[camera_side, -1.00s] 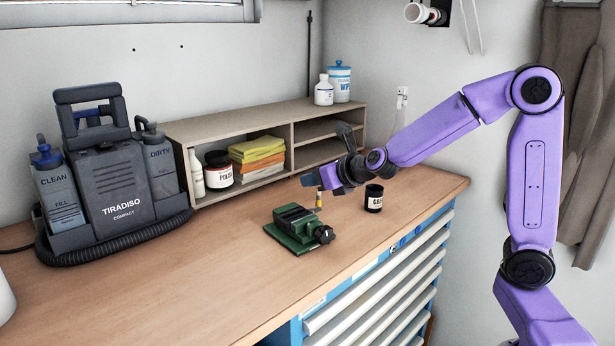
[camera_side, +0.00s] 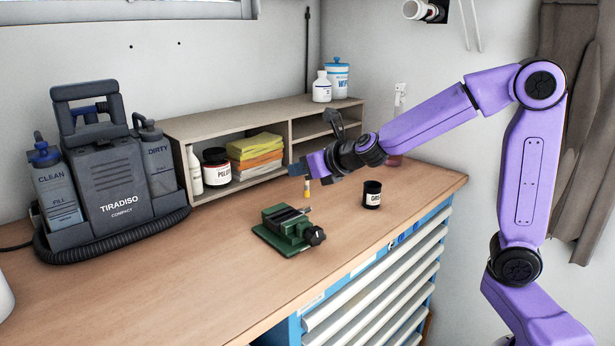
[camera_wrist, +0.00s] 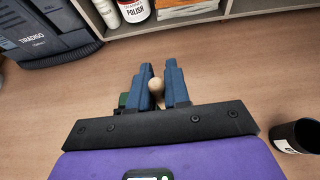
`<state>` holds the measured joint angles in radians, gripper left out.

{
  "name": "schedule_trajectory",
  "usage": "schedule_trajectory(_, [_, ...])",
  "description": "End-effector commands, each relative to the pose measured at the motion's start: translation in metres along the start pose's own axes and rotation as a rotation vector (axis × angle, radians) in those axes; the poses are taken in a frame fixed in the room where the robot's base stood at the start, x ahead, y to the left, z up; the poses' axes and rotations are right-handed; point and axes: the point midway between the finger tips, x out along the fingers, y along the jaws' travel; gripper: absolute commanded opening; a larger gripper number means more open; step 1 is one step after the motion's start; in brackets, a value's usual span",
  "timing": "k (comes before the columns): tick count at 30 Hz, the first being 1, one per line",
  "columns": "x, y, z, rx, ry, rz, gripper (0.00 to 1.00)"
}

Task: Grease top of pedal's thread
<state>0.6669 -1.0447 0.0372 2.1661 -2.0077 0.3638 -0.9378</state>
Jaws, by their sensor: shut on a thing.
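My gripper (camera_side: 301,170) is shut on a small brush (camera_side: 307,189), which hangs down with its yellowish part below the fingers. In the wrist view the round wooden end of the brush (camera_wrist: 156,86) shows between the blue fingers (camera_wrist: 162,88). The brush is close to the right end of a green vise (camera_side: 285,228) on the bench; I cannot tell if it touches anything there. A small light metal piece (camera_side: 304,211) shows at the vise jaws, perhaps the pedal's thread; the pedal is not clear. The open black grease jar (camera_side: 372,195) stands right of the vise.
A wooden shelf (camera_side: 285,120) with a polish jar (camera_side: 216,167) and folded cloths (camera_side: 255,153) stands behind my gripper. A dark cleaning machine (camera_side: 110,175) stands at the left. The bench front (camera_side: 190,290) is clear.

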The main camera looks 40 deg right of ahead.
Motion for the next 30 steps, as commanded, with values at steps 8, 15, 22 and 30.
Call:
schedule_trajectory(8, [-0.01, -0.003, 0.022, 0.001, 0.0, -0.008, 0.0])
schedule_trajectory(15, [-0.019, -0.004, 0.041, 0.003, 0.0, -0.011, 0.0])
schedule_trajectory(22, [-0.023, -0.004, 0.049, -0.001, 0.002, -0.009, 0.0])
schedule_trajectory(30, [-0.023, -0.004, 0.048, -0.002, 0.003, -0.009, 0.0])
